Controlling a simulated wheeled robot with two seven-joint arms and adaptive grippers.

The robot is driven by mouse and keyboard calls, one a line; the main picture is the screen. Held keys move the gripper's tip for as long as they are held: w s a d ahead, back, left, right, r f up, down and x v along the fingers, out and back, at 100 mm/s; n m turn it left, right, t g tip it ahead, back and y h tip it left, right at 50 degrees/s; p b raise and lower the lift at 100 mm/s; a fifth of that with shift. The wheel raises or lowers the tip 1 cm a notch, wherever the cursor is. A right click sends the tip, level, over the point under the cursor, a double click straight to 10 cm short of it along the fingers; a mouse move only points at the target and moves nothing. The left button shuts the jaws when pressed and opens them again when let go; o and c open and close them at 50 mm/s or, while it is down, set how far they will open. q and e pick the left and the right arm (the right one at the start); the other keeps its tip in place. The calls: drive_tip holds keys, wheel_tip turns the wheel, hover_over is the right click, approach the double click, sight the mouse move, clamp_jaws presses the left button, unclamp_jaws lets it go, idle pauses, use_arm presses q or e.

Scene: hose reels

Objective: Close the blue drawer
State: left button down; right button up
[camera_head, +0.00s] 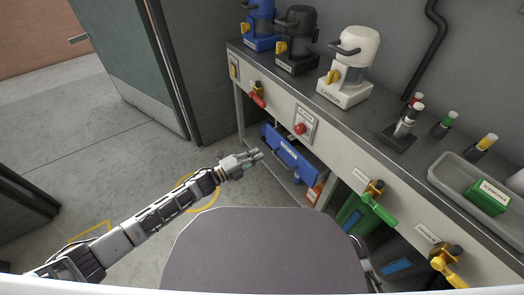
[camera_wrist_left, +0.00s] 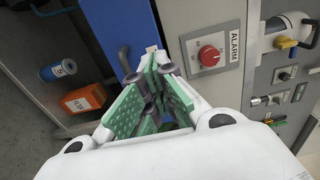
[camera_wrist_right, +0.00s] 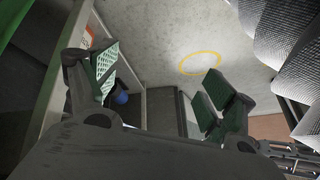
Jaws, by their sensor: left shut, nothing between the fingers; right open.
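The blue drawer (camera_head: 292,160) shows under the bench in the head view, with its labelled blue front standing out below the alarm button. My left gripper (camera_head: 256,155) is just left of that front, shut and empty. In the left wrist view the blue drawer front (camera_wrist_left: 122,28) has a dark handle near the shut fingers of my left gripper (camera_wrist_left: 153,62). I cannot tell whether they touch it. My right gripper (camera_wrist_right: 165,85) is open and empty in the right wrist view, beside the bench's lower part. It is mostly hidden in the head view.
An orange container (camera_wrist_left: 84,98) and a blue can (camera_wrist_left: 58,70) stand in the shelf space. The floor at left is clear.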

use_arm(q)
drive_tip(key=shift+p+v, duration=0.35)
drive_tip(key=shift+v, duration=1.35)
use_arm(e)
drive_tip(key=shift+s+d+r, duration=0.1)
drive_tip(key=shift+d+r, duration=0.15)
drive_tip(key=shift+r, duration=0.7)
use_arm(q)
drive_tip(key=shift+d, duration=0.1)
use_arm(e)
drive_tip(key=shift+c, duration=0.2)
